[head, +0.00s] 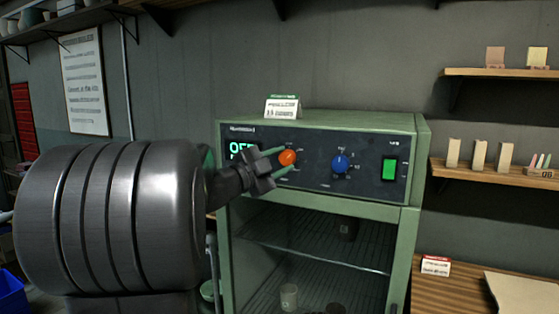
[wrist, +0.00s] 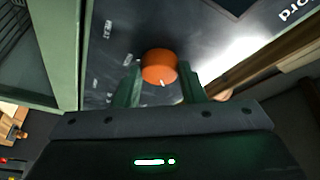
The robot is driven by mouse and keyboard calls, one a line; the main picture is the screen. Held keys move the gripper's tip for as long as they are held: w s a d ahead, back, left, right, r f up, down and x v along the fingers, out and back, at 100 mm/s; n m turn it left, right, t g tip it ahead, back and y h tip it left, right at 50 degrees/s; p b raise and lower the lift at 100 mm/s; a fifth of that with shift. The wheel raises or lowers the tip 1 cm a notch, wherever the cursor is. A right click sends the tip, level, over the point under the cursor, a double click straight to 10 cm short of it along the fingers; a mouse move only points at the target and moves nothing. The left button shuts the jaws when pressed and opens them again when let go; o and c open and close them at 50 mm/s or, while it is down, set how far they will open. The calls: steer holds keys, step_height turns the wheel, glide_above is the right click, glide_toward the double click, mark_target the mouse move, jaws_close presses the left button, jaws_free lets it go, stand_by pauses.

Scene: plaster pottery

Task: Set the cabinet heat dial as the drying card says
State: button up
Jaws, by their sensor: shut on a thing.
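The green drying cabinet (head: 424,165) has a dark control panel (head: 314,184) across its top. An orange dial (head: 288,158) sits on the panel's left half, beside a lit display (head: 240,149) that seems to read OFF.
A blue dial (head: 340,163) and a lit green switch (head: 389,169) are to the right on the panel. Below, wire shelves hold a few cups (head: 289,296). Wall shelves (head: 500,172) and a wooden table (head: 455,285) with a red-topped card (head: 436,266) stand at right.

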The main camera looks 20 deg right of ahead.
stand_by(0.3)
steer(key=o, duration=1)
steer(key=b+v, duration=0.3)
steer(key=v, duration=1.1)
steer(key=p+x, duration=0.3)
steer(key=x, duration=1.1)
